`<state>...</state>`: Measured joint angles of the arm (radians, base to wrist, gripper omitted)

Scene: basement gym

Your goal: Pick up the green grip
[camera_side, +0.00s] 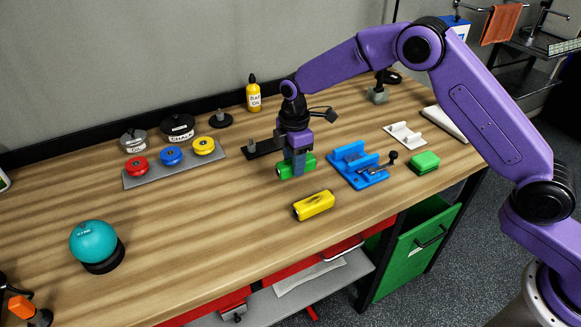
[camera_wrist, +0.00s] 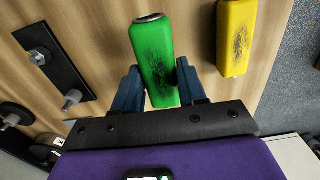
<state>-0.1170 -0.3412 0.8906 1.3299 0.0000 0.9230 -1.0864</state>
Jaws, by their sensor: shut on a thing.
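The green grip (camera_side: 284,171) is a short green block with a dark scuffed patch and a metal end. It is between the jaws of my gripper (camera_side: 296,168) in the side view. In the wrist view the green grip (camera_wrist: 152,55) runs up from between the two blue fingers of my gripper (camera_wrist: 160,88), which are shut on it. In the side view it is at or just above the wooden table; I cannot tell whether it touches. The fingers hide part of its sides.
A yellow grip (camera_side: 314,205) lies in front, also in the wrist view (camera_wrist: 237,38). A blue vise-like fixture (camera_side: 357,168) and a green block (camera_side: 425,162) stand to the right. A grey tray (camera_side: 133,181) with coloured discs is left. A teal ball (camera_side: 93,240) sits front left.

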